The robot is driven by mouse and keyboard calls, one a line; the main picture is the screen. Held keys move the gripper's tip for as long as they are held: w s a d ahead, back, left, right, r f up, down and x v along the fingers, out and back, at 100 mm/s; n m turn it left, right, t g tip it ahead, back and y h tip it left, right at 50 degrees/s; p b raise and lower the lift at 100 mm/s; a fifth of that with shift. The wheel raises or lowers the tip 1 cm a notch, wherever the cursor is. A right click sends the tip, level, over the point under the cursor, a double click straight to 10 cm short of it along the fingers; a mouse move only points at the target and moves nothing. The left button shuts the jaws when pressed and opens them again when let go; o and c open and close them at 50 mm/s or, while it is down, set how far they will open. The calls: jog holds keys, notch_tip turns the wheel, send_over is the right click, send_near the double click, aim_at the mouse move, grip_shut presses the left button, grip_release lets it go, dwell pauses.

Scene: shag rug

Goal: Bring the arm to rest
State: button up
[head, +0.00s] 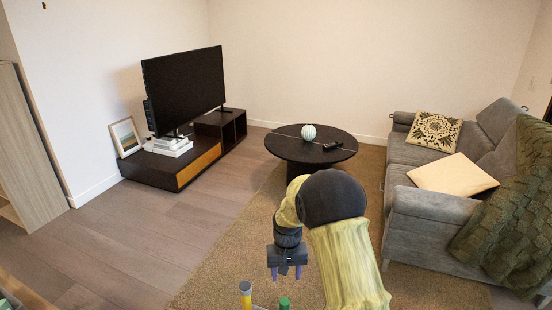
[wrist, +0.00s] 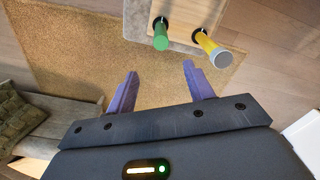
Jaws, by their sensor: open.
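My gripper (head: 287,272) hangs from my yellow and black arm, in front of the round table in the head view. In the wrist view my gripper (wrist: 158,85) shows two purple fingers spread apart with nothing between them. A green stick-like thing (wrist: 161,34) and a yellow one with a pale end (wrist: 213,49) stand beyond the fingertips, apart from them. Their tops also show at the bottom edge of the head view, green (head: 284,302) and yellow (head: 246,292).
A round black table (head: 311,146) holds a pale vase (head: 308,132) and a dark remote-like object. A grey sofa (head: 430,205) stands right on the rug (head: 225,265). A TV (head: 184,88) stands on a low cabinet (head: 150,173) at left. Wooden floor (head: 130,240) is clear at left.

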jog(key=s+d+r+t, duration=0.1)
jog(key=s+d+r, duration=0.3)
jog(key=s, duration=0.3)
jog(key=s+d+r+t, duration=0.1)
jog(key=s+d+r, duration=0.3)
jog(key=s, duration=0.4)
jog(key=s+d+r+t, duration=0.1)
jog(key=s+d+r, duration=0.25)
jog(key=s, duration=0.35)
notch_tip(320, 180, up, 18)
jog(key=p, duration=1.7)
jog(key=shift+f+m, duration=0.2)
jog(key=shift+m, duration=0.2)
jog(key=shift+w, duration=0.1)
jog(key=c, duration=0.3)
jog(key=shift+w, duration=0.1)
jog(key=shift+c, duration=0.2)
